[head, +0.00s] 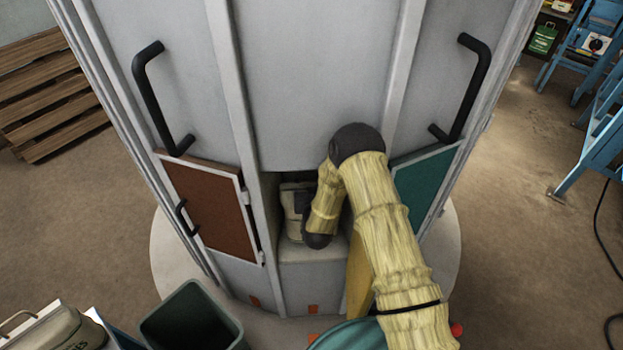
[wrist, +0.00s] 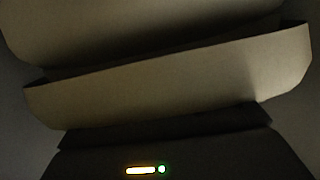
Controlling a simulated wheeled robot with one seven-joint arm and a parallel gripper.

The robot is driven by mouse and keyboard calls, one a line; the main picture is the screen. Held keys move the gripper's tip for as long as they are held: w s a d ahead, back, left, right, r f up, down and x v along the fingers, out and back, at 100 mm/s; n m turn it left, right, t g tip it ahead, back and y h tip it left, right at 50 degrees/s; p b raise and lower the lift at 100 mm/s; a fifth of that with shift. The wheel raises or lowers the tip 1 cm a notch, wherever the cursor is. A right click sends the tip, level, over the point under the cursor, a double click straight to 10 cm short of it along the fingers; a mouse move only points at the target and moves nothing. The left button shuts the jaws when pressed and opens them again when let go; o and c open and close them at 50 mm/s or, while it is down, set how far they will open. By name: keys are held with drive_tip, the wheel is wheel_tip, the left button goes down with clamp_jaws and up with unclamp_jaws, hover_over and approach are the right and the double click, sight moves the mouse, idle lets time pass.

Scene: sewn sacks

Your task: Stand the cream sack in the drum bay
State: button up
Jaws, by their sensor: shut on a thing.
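The cream sack (head: 291,203) is inside the open bay of the grey drum, close to the bay's left side. It looks roughly upright. My gripper (head: 303,202) reaches into the bay from the right and is shut on the sack. In the wrist view the sack (wrist: 170,88) fills most of the dim picture as broad pale folds, above the dark body of my gripper (wrist: 160,150). The bay floor (head: 312,249) shows in front of the sack. I cannot tell whether the sack's base touches that floor; my forearm hides the bay's right side.
A brown door (head: 210,207) flanks the bay on the left and a teal door (head: 422,183) on the right. Black handles (head: 150,95) stick out from the drum. A dark green bin (head: 190,322) and another pale sack (head: 52,330) stand at the front left.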

drive_tip(key=shift+w, duration=0.1)
idle(0.3)
drive_tip(key=o, duration=2)
drive_tip(key=shift+s+f, duration=0.2)
drive_tip(key=shift+o, duration=0.2)
drive_tip(key=b+v, duration=0.4)
drive_tip(key=v, duration=0.8)
drive_tip(key=shift+b, duration=0.3)
drive_tip(key=shift+f, duration=0.15)
